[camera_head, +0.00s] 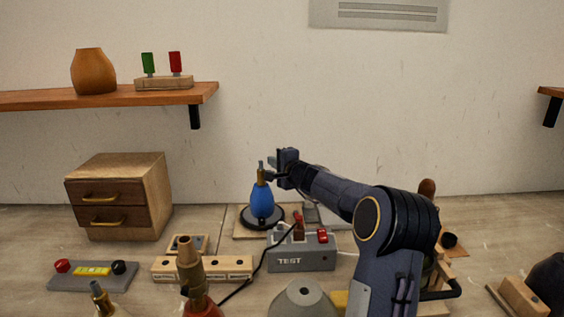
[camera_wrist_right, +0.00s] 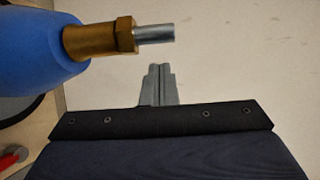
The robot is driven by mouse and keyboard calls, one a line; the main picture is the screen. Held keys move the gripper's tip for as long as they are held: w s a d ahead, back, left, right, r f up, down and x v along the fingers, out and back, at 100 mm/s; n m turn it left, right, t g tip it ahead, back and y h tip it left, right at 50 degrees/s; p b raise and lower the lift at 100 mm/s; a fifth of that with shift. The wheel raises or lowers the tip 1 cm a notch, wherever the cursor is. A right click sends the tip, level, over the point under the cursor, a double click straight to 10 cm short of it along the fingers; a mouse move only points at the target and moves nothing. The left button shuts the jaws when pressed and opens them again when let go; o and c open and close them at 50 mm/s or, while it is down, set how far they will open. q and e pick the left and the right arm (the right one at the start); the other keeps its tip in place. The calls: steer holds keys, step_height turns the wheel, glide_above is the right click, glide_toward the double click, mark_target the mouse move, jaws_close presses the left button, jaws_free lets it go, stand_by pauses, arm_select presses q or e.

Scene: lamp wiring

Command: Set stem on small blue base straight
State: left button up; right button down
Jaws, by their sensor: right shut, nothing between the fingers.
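The small blue lamp base (camera_head: 262,202) stands on a dark round foot on a wooden board in the middle of the table. A brass collar with a thin grey stem (camera_head: 261,168) rises from its top and looks about upright in the head view. In the right wrist view the blue base (camera_wrist_right: 30,40), brass nut (camera_wrist_right: 100,38) and grey stem (camera_wrist_right: 155,34) line up along one axis. My right gripper (camera_head: 270,176) is shut and empty, just right of the collar. Its closed fingers (camera_wrist_right: 160,84) show beside the stem, apart from it in that view. My left gripper is not in view.
A grey TEST box (camera_head: 302,252) with red parts and a black cable stands in front of the base. A wooden socket strip (camera_head: 202,268), a brass-topped red base (camera_head: 192,270) and a grey cone (camera_head: 302,299) are nearer. A drawer box (camera_head: 119,196) stands left.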

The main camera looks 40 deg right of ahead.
mark_target(261, 173)
steer(key=shift+s+a+r+b, duration=0.1)
steer(key=shift+s+a+b, duration=0.1)
steer(key=shift+s+a, duration=0.3)
steer(key=shift+s+a+r+b, duration=0.1)
steer(key=shift+s+a+b, duration=0.05)
steer(key=shift+a, duration=0.55)
steer(key=shift+s+a+b, duration=0.2)
steer(key=shift+s+a, duration=0.15)
steer(key=shift+a, duration=0.25)
